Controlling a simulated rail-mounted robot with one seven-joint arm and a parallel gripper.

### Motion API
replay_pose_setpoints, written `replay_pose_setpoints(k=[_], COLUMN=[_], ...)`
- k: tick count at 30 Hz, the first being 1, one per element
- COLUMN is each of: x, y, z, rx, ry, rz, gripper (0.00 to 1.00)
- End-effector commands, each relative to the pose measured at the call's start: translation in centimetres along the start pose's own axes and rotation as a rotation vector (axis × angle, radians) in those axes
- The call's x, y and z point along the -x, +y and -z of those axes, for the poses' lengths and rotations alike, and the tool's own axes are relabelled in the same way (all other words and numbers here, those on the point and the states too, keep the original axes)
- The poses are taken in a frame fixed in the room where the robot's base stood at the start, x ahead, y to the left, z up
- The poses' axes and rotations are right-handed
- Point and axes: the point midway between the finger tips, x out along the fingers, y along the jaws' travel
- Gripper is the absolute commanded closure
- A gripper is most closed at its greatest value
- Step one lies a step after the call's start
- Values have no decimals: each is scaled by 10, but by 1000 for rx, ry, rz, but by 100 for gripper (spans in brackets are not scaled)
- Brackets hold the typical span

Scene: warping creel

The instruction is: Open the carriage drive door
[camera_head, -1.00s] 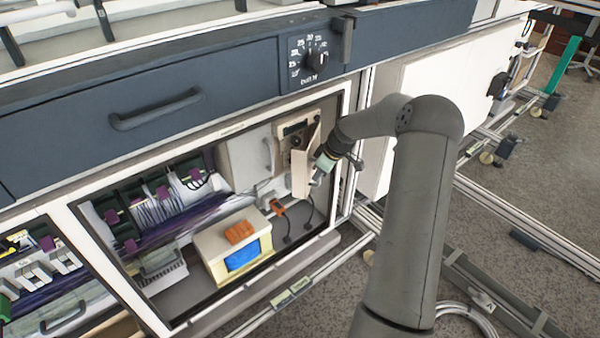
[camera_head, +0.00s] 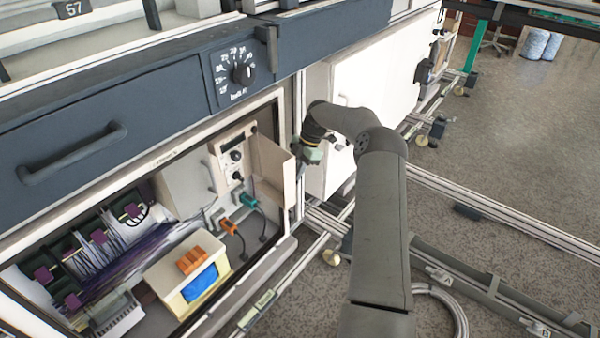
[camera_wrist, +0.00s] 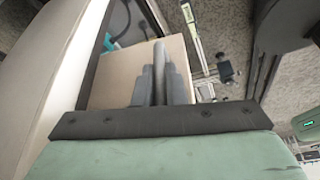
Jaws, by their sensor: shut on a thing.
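A small beige door (camera_head: 272,170) in the open machine bay stands swung out to the right. It uncovers a panel with dark knobs (camera_head: 236,156). I take it to be the carriage drive door. My gripper is at the door's outer side; in the head view its fingers are hidden behind the door and wrist. In the wrist view, my gripper (camera_wrist: 155,88) is shut on a grey bar-like handle (camera_wrist: 159,55), with the beige door face (camera_wrist: 115,78) behind it.
A dark drawer with a handle (camera_head: 75,155) is above. A large white cabinet (camera_head: 385,85) lies right of my wrist. Floor rails (camera_head: 500,215) run at right.

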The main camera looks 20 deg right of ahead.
Motion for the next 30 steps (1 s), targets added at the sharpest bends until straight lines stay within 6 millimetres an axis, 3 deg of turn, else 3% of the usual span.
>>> replay_pose_setpoints(k=[23, 24, 25, 30], x=[3, 3, 3, 3], y=[1, 1, 1, 1], z=[-9, -9, -9, -9], rx=[-14, -14, -14, -14], ry=[-3, -3, -2, -2], rz=[-5, -5, -5, -5], gripper=[100, 78, 70, 67])
